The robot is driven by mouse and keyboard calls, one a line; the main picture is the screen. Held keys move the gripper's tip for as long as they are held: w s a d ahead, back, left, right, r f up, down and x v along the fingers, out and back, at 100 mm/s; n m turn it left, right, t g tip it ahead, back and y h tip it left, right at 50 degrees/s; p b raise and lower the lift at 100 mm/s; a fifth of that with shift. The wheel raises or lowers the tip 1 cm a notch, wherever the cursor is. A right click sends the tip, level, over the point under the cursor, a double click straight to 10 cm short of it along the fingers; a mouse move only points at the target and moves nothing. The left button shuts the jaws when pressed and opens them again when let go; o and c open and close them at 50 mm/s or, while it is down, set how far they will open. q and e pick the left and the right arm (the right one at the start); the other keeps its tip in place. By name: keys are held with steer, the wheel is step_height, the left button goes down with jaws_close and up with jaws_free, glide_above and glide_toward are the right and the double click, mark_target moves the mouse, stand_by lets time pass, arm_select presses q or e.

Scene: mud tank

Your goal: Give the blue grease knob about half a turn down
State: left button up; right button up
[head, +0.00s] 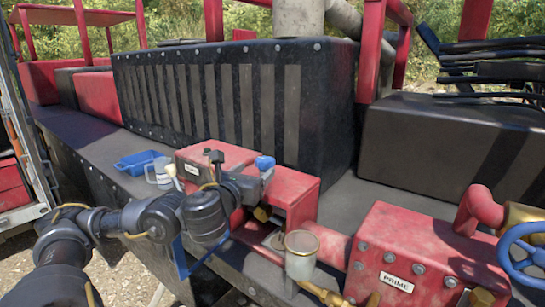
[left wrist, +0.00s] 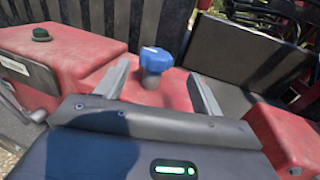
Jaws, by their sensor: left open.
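The blue grease knob (head: 265,163) stands on top of the red pump housing (head: 292,190) near the middle of the head view. In the left wrist view the knob (left wrist: 155,62) appears between my two grey fingers, with a clear gap on each side. My left gripper (left wrist: 161,84) is open and empty. In the head view my left gripper (head: 258,178) is close beside the knob, on its left, and hides part of the red housing. I cannot tell whether the fingertips reach the knob's height. My right gripper is in neither view.
A blue tray (head: 138,162) and a clear jug (head: 160,172) sit on the ledge to the left. A clear cup with a brass rim (head: 301,243), a red PRIME block (head: 420,255) and a blue handwheel (head: 522,252) are to the right. The black ribbed tank (head: 235,95) stands behind.

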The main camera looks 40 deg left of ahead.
mark_target(267, 157)
arm_select(q)
steer(key=x, duration=0.2)
steer(key=b+x, duration=0.1)
steer(key=x, duration=0.1)
steer(key=shift+a+f, duration=0.15)
steer(key=shift+a, duration=0.15)
steer(key=x, duration=0.5)
steer(key=shift+w, duration=0.15)
steer(key=shift+w+a, duration=0.15)
steer(key=shift+w, duration=0.3)
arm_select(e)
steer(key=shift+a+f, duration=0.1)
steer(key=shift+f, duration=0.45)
arm_select(q)
steer(key=c, duration=1)
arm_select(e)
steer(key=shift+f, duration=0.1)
